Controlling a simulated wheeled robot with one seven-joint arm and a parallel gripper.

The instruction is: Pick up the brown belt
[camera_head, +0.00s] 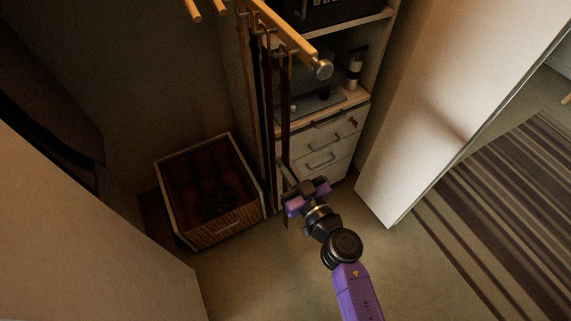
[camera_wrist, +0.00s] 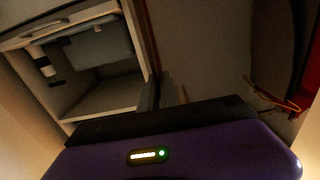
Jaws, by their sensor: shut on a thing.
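Several dark and brown belts hang from a wooden rail (camera_head: 285,33) in the head view. The rightmost brown belt (camera_head: 286,105) hangs straight down to my gripper (camera_head: 287,174), which is shut on its lower part. A short dark length shows just below the gripper. In the wrist view, a reddish-brown strip (camera_wrist: 144,38), which looks like the belt, runs down to the fingers of my gripper (camera_wrist: 165,92). The exact grip on it is dark and partly hidden.
An open wooden box (camera_head: 248,222) with dark contents stands on the floor left of the gripper. A white drawer cabinet (camera_head: 342,150) with shelves is close behind. A white door panel (camera_head: 420,100) stands at right. Carpet in front is clear.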

